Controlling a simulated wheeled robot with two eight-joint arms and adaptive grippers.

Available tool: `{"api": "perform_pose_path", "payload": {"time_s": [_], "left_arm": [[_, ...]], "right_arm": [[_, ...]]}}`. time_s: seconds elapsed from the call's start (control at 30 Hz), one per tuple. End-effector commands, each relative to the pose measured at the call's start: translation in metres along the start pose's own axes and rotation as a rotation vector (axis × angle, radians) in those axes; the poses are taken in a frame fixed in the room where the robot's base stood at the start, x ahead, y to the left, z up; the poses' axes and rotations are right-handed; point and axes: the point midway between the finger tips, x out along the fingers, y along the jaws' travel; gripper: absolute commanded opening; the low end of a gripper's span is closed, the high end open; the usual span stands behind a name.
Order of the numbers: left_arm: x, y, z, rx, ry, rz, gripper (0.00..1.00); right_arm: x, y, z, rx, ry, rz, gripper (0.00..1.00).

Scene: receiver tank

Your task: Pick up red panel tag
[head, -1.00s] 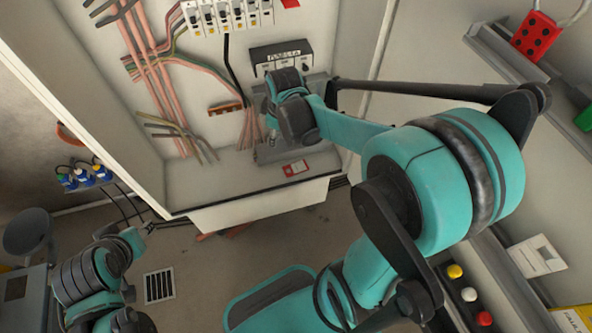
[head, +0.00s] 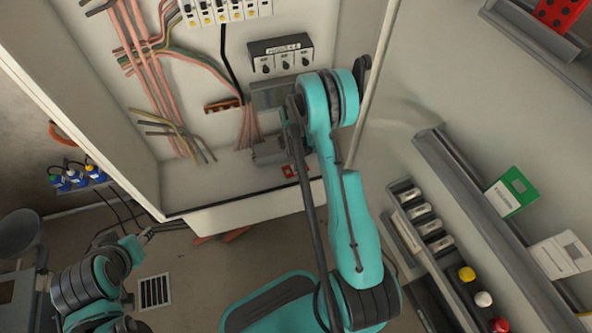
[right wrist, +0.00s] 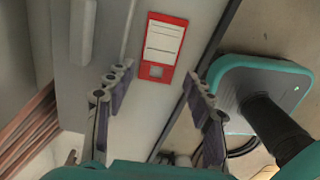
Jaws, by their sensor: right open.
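The red panel tag (head: 288,171) lies on the cabinet's bottom ledge, mostly hidden behind my right arm in the head view. In the right wrist view the tag (right wrist: 163,47) shows whole, a red-bordered card with a white printed face. My right gripper (right wrist: 156,75) is open and empty, its fingertips on either side of the tag's lower end in that picture. I cannot tell how far above the tag they are. In the head view my right arm hides its fingers. My left gripper (head: 160,232) is low at the left, away from the tag; its jaw state is unclear.
The open cabinet (head: 240,215) has pink cables (head: 140,70) and a black switch box (head: 281,55) above the ledge. At right are a grey rail (head: 490,220), a green card (head: 513,192), a white card (head: 560,255) and a red piece with dark dots (head: 557,14).

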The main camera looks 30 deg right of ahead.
Motion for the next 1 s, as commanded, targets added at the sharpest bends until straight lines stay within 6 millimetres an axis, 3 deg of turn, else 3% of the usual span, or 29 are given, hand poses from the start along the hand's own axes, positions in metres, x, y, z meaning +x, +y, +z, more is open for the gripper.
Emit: {"api": "perform_pose_path", "payload": {"time_s": [0.33, 0.97, 1.0], "left_arm": [[0.023, 0.000, 0.017, 0.000, 0.000, 0.000, 0.40], [0.021, 0.000, 0.015, 0.000, 0.000, 0.000, 0.40], [0.022, 0.000, 0.015, 0.000, 0.000, 0.000, 0.40]], "right_arm": [[0.048, 0.002, -0.001, 0.001, 0.000, 0.001, 0.53], [0.050, 0.002, -0.001, 0.001, 0.000, 0.001, 0.53], [0.050, 0.002, -0.001, 0.001, 0.000, 0.001, 0.45]]}}
